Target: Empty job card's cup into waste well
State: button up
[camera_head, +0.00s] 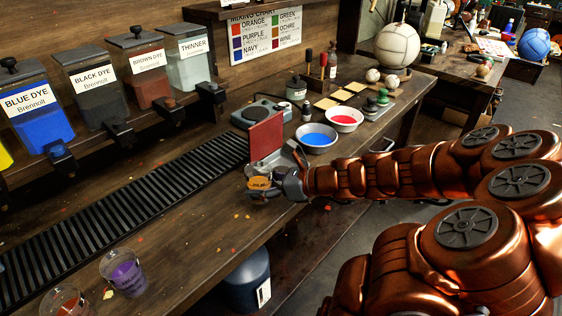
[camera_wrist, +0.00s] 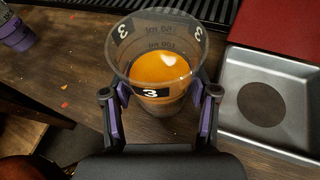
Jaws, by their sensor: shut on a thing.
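My gripper (camera_head: 280,182) is shut on a clear cup (camera_head: 259,187) at the bench's front edge. The wrist view shows the cup (camera_wrist: 157,70) upright between my gripper's fingers (camera_wrist: 160,115), marked 3 and partly filled with orange liquid. Right of it is a square metal tray (camera_wrist: 232,108) with a dark round spot in its floor; I cannot tell if this is the waste well. A red panel (camera_head: 266,136) stands upright behind the tray. No job card can be made out for certain; a colour mixing chart (camera_head: 266,36) hangs on the wall.
A purple-filled cup (camera_head: 124,272) and another cup (camera_head: 66,303) stand at the near left. A black slatted grate (camera_head: 130,195) runs along the bench. Bowls of blue (camera_head: 318,138) and red (camera_head: 344,119) stand beyond my gripper. Dye tanks (camera_head: 90,85) line the back.

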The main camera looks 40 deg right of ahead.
aim_at(268, 168)
jog(key=r+p, duration=0.1)
jog(key=m+p, duration=0.1)
jog(key=shift+w+d+r+y+p, duration=0.2)
jog(key=shift+r+y+p, duration=0.1)
jog(key=shift+r+p, duration=0.1)
jog(key=shift+w+d+m+y+p, duration=0.2)
jog(key=shift+d+m+y+p, duration=0.2)
jog(key=shift+d+m+p, duration=0.25)
jog(key=shift+w+d+r+m+y+p, duration=0.1)
jog(key=shift+r+m+y+p, duration=0.35)
jog(key=shift+p, duration=0.4)
jog(key=shift+w+d+r+g+p, duration=0.15)
jog(key=shift+d+r+g+p, duration=0.15)
jog(key=shift+r+p, duration=0.2)
jog(key=shift+w+d+f+m+y, duration=0.15)
jog(key=shift+f+m+y, duration=0.1)
jog(key=shift+m, duration=0.15)
jog(key=shift+w+d+m, duration=0.1)
jog(key=shift+d+m, duration=0.15)
jog(key=shift+m, duration=0.15)
jog(key=shift+d, duration=0.1)
jog(key=shift+f+m+y, duration=0.15)
jog(key=shift+m+y, duration=1.15)
jog(key=shift+m, duration=0.7)
jog(key=shift+w+d+r+m+t+y, duration=0.1)
jog(key=shift+r+m+t+y, duration=0.3)
jog(key=shift+m, duration=0.4)
dwell(1.0)
